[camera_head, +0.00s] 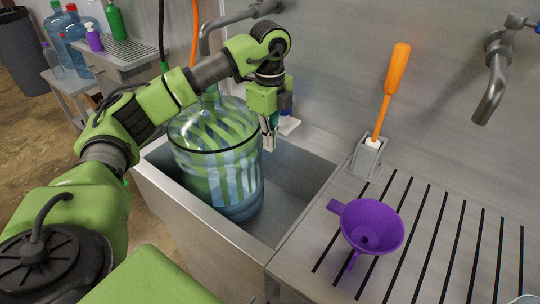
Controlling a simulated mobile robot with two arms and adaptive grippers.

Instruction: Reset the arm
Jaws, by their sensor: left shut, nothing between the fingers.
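My left arm is green and black and reaches in from the left over the sink. Its gripper (269,136) points down with its fingers together and nothing between them. It is just right of a large clear blue water jug (222,165), and I cannot tell whether they touch. The jug stands upright in the steel sink (293,196). Part of its neck is hidden behind my arm. My right gripper is not in view.
A purple funnel (371,226) lies on the slotted drainboard (431,262) at right. An orange-handled brush (390,90) stands in a grey holder (367,160). Taps (491,84) stick out from the wall. More jugs and bottles (70,37) stand at far left.

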